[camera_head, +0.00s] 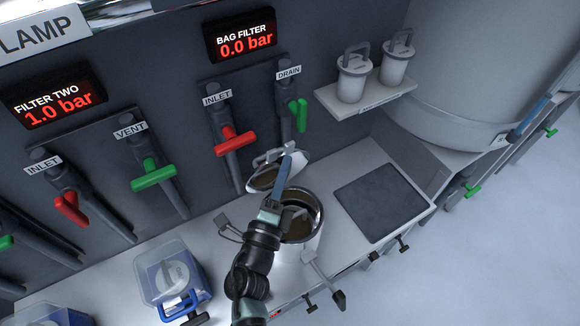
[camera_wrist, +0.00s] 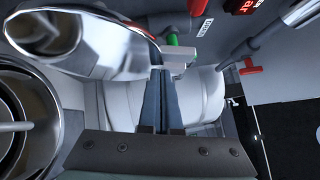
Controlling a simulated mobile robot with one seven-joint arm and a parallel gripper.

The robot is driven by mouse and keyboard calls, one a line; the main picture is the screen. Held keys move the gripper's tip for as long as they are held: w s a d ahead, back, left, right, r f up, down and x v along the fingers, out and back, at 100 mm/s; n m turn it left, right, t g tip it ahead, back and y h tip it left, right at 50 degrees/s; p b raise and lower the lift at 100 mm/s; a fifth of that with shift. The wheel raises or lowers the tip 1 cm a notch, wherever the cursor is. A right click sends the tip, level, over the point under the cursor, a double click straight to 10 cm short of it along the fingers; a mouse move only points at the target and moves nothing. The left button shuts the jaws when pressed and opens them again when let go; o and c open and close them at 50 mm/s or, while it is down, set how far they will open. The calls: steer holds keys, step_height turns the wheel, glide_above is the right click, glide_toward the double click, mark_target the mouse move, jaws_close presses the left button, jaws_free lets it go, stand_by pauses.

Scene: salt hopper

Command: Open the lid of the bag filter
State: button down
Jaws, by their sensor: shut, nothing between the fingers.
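The bag filter's round metal vessel (camera_head: 317,242) stands on the bench with its mouth uncovered. Its lid (camera_head: 292,158) is swung up and tilted back at the wall side, showing its shiny underside. In the wrist view the lid (camera_wrist: 108,45) is at the upper left and the vessel (camera_wrist: 52,105) at the left, with a thin bar inside. My gripper (camera_head: 287,157) is shut and empty, its fingers over the lid in the head view. In the wrist view the fingers (camera_wrist: 162,72) are beside the lid's edge; I cannot tell if they touch it.
Swing clamps (camera_head: 326,283) splay outward from the vessel. The bag filter display (camera_head: 240,35) reads 0.0 bar. A red inlet handle (camera_head: 234,142) and green drain handle (camera_head: 298,114) are behind. A dark pad (camera_head: 382,203) lies right; a clear blue box (camera_head: 172,272) stands left.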

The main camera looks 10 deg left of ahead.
mark_target(276, 156)
steer(key=shift+w+a+r+p, duration=0.3)
steer(key=shift+w+a, duration=0.2)
steer(key=shift+w, duration=0.15)
steer(key=shift+w+a+r+p, duration=0.15)
steer(key=shift+w+a+r, duration=0.1)
steer(key=shift+w+a, duration=0.3)
steer(key=shift+w+d, duration=0.1)
steer(key=shift+w, duration=0.05)
